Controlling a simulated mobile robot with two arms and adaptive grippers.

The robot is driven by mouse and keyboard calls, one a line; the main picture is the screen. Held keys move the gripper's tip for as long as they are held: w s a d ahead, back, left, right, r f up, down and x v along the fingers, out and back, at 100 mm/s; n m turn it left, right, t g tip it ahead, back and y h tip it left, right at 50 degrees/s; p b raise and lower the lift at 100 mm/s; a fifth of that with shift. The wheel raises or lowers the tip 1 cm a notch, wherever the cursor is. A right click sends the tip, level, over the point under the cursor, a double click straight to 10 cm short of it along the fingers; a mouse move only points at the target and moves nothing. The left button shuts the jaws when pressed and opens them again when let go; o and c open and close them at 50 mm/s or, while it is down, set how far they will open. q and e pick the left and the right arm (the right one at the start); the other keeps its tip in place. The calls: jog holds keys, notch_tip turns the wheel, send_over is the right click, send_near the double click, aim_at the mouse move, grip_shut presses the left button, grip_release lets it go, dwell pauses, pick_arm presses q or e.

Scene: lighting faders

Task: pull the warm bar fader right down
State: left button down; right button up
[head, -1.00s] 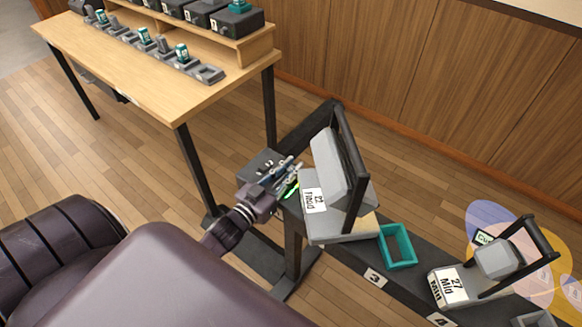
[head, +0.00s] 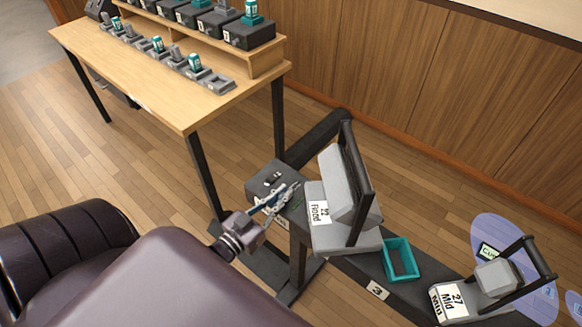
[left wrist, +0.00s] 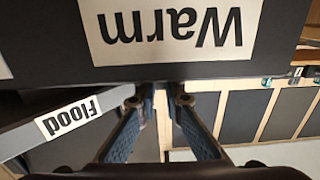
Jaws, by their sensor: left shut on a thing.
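The dark box (head: 262,176) with small controls on top stands at the left end of the black bar in the head view. In the left wrist view its face carries an upside-down "Warm" label (left wrist: 165,30). My left gripper (head: 289,192) reaches the box from the lower left. Its blue-padded fingers also show in the left wrist view (left wrist: 158,100), with their tips at the box's lower edge. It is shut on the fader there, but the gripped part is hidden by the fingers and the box. My right gripper is not in view.
A grey "22 Flood" lamp (head: 345,185) stands close to the right of the gripper. Beyond it are a teal open frame (head: 400,258) and a "27 Mid" lamp (head: 495,280). A wooden desk (head: 150,85) with several dark boxes is behind.

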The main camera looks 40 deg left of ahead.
pick_arm(q)
jog(key=c, duration=2.3)
grip_release()
jog(key=shift+s, duration=0.2)
jog(key=s, duration=1.2)
jog(key=shift+a, duration=0.45)
jog(key=shift+f, duration=0.1)
